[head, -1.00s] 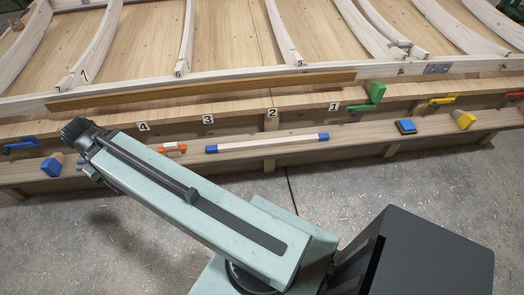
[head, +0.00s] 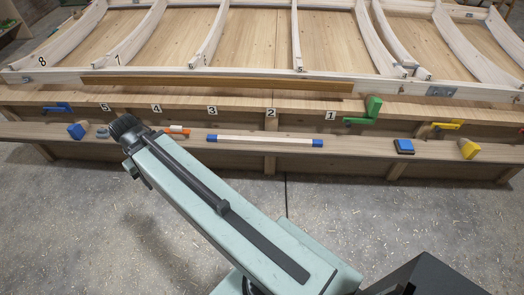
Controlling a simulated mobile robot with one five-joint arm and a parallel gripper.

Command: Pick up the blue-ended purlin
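The blue-ended purlin (head: 265,140) is a pale wooden bar with a blue block at each end. It lies lengthwise on the lower front ledge (head: 345,155), below the number 2 and 3 labels. My arm reaches up and left from the bottom of the head view. Its dark end (head: 128,133) is left of the purlin and looks apart from it, in front of the ledge. The fingers cannot be made out, so I cannot tell whether my gripper is open or shut. The purlin is fully visible.
On the ledge are an orange tool (head: 176,130), a blue block (head: 77,130), a blue-topped dark pad (head: 404,146) and a yellow block (head: 469,148). A green bracket (head: 372,108) and a long brown strip (head: 215,86) sit higher.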

